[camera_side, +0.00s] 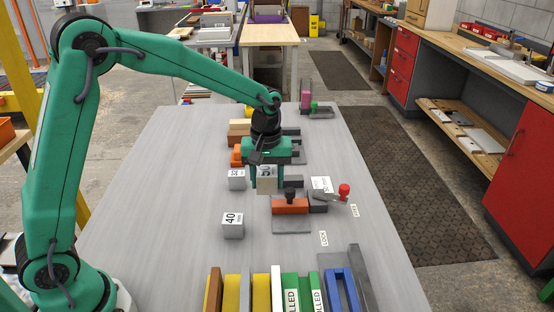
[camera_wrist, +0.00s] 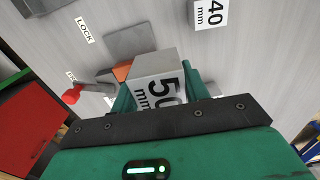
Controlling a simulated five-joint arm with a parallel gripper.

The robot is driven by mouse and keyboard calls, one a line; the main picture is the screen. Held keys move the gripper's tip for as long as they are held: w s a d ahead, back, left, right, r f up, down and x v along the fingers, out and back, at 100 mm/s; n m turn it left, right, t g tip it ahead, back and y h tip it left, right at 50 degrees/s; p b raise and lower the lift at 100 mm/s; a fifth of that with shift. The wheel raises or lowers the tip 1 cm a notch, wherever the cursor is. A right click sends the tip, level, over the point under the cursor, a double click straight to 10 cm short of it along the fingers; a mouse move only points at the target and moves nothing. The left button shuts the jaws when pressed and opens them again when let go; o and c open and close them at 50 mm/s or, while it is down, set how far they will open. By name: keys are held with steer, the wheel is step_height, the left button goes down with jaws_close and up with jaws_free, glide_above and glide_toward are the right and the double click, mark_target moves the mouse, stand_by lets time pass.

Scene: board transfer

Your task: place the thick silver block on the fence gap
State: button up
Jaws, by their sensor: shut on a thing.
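My gripper (camera_side: 267,164) is shut on a silver block (camera_side: 266,181) marked 50 and holds it above the table. In the wrist view this block (camera_wrist: 160,65) sits between the green fingers, its "50 mm" face toward the camera. Right of and below it in the side view is an orange-brown bar (camera_side: 290,206) beside a dark grey piece (camera_side: 318,207), a grey plate (camera_side: 291,227) and a red-knobbed lever (camera_side: 344,190). I cannot tell which opening is the fence gap; my gripper and the block hide part of that area.
Two smaller silver blocks, marked 32 (camera_side: 236,180) and 40 (camera_side: 233,227), stand on the table left of the held block. Upright coloured boards (camera_side: 290,292) line the near edge. Several coloured blocks (camera_side: 239,131) stand behind my gripper. The table's left side is clear.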

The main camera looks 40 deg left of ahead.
glide_toward(288, 188)
steer(key=w+a+f, duration=0.3)
steer(key=w, duration=0.1)
steer(key=shift+f, duration=0.4)
steer(key=shift+f, duration=3.15)
steer(key=shift+f, duration=1.85)
steer(key=shift+f, duration=0.1)
steer(key=o, duration=1.2)
steer(key=shift+s+f, duration=0.1)
steer(key=shift+o, duration=0.2)
